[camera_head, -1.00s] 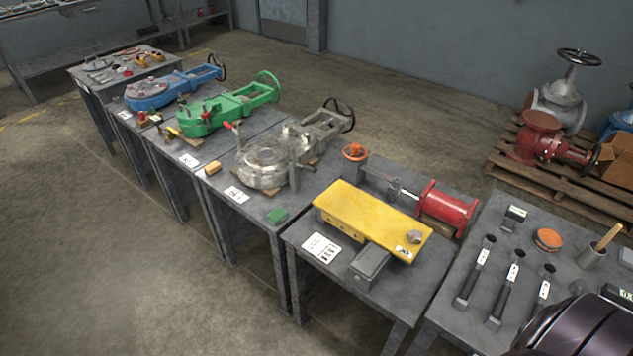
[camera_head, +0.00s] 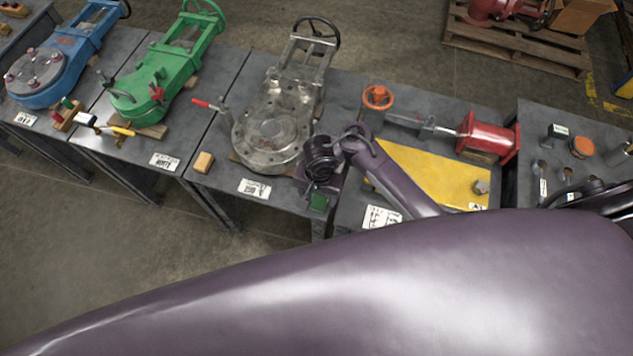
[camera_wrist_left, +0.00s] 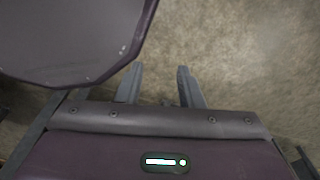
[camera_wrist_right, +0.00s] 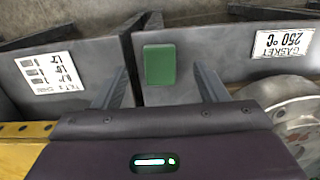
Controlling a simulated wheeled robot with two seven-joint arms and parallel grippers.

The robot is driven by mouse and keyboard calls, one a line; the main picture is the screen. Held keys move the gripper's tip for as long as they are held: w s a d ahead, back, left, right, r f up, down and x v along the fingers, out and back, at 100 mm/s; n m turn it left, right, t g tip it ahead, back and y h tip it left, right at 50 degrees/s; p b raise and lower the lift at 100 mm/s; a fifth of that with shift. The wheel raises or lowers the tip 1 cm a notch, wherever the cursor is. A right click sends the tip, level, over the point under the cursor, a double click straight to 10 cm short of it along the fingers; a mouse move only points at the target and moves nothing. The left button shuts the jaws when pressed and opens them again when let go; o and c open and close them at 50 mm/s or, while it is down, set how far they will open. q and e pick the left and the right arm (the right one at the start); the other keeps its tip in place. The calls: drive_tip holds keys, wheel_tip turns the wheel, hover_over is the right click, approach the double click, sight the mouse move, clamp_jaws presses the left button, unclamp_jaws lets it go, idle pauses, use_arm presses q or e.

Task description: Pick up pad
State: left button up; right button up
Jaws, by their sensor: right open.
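The pad is a small green block (camera_head: 318,202) at the front edge of the table with the grey valve. In the right wrist view the green pad (camera_wrist_right: 159,64) lies flat between and a little beyond my two fingers. My right gripper (camera_wrist_right: 157,82) is open and empty above it; in the head view my right gripper (camera_head: 319,188) partly covers the pad. Whether the fingers touch it cannot be told. My left gripper (camera_wrist_left: 157,70) shows in the left wrist view, fingers apart and empty, over bare floor.
The grey valve (camera_head: 270,130) stands just behind the pad. A "GASKET 250 °C" label (camera_head: 254,188) and a tan block (camera_head: 203,162) lie to its left. A yellow plate (camera_head: 430,175) and a white label card (camera_head: 381,216) are on the right-hand table, across a narrow gap.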

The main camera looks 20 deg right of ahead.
sight(319, 200)
drive_tip(key=shift+w+d+r, duration=0.2)
drive_tip(key=shift+w+r, duration=0.5)
drive_tip(key=shift+r, duration=0.1)
drive_tip(key=shift+w+d, duration=0.15)
drive_tip(key=f, duration=0.1)
drive_tip(key=f+b, duration=0.1)
drive_tip(key=b, duration=0.1)
drive_tip(key=shift+s+d+f, duration=0.2)
drive_tip(key=shift+s+f, duration=0.05)
drive_tip(key=shift+f, duration=0.15)
wheel_tip(319, 200, down, 4)
drive_tip(key=b, duration=0.2)
drive_tip(key=shift+r+b, duration=0.1)
drive_tip(key=shift+b, duration=0.2)
drive_tip(key=shift+f, duration=0.25)
use_arm(q)
drive_tip(key=f, duration=0.2)
drive_tip(key=d+f, duration=0.1)
drive_tip(key=f, duration=0.1)
drive_tip(key=shift+s+f, duration=0.1)
drive_tip(key=shift+f, duration=0.05)
